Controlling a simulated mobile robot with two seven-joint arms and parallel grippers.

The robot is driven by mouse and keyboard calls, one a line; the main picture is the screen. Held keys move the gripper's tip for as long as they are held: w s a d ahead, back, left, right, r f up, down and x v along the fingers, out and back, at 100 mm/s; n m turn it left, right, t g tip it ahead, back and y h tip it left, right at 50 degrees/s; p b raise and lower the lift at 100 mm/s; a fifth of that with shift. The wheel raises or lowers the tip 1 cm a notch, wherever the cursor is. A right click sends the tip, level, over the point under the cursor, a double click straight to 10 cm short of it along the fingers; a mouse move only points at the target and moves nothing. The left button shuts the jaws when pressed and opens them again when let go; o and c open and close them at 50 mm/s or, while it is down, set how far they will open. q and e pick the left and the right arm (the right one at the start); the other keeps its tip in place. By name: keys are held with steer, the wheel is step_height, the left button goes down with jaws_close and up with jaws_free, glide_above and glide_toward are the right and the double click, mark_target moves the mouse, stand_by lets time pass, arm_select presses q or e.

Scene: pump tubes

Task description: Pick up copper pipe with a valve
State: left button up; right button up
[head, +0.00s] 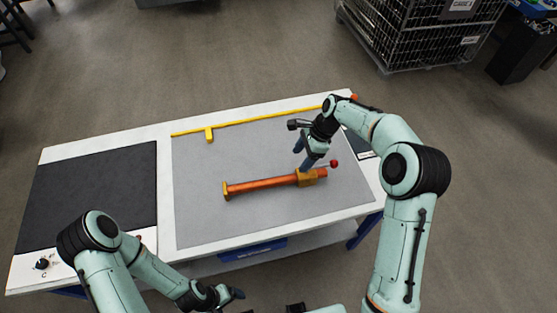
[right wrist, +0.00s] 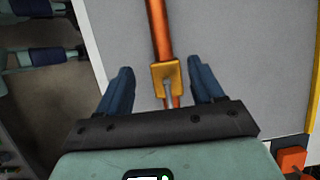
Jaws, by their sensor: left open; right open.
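The copper pipe (head: 262,186) lies on the grey mat of the table, with a yellow end fitting at its left and a yellow valve block (head: 307,178) near its right end. The valve's lever ends in a red knob (head: 334,163). My right gripper (head: 306,166) is over the valve end, open. In the right wrist view its two blue fingers (right wrist: 163,82) stand apart on either side of the valve block (right wrist: 166,76) and pipe (right wrist: 159,30), with gaps visible. My left gripper (head: 238,293) is low in the head view, off the table's front edge, away from the pipe.
A yellow rail (head: 255,121) with a small yellow block runs along the mat's back edge. A black mat (head: 85,195) covers the table's left, with a dial (head: 42,263) at its front left corner. A wire cage (head: 420,30) stands on the floor behind. The grey mat around the pipe is clear.

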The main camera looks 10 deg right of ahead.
mark_target(283, 178)
steer(key=x, duration=0.7)
steer(key=shift+s+a+f, duration=0.1)
steer(key=shift+s+a, duration=0.05)
steer(key=shift+s, duration=0.15)
steer(key=shift+w+a+x, duration=0.1)
steer(key=shift+w+x, duration=0.05)
steer(key=shift+x, duration=0.85)
steer(key=shift+w+a+x, duration=0.1)
steer(key=shift+x, duration=0.85)
steer(key=shift+w+a+x, duration=0.15)
steer(key=shift+x, duration=0.85)
steer(key=shift+r, duration=0.25)
jaws_close()
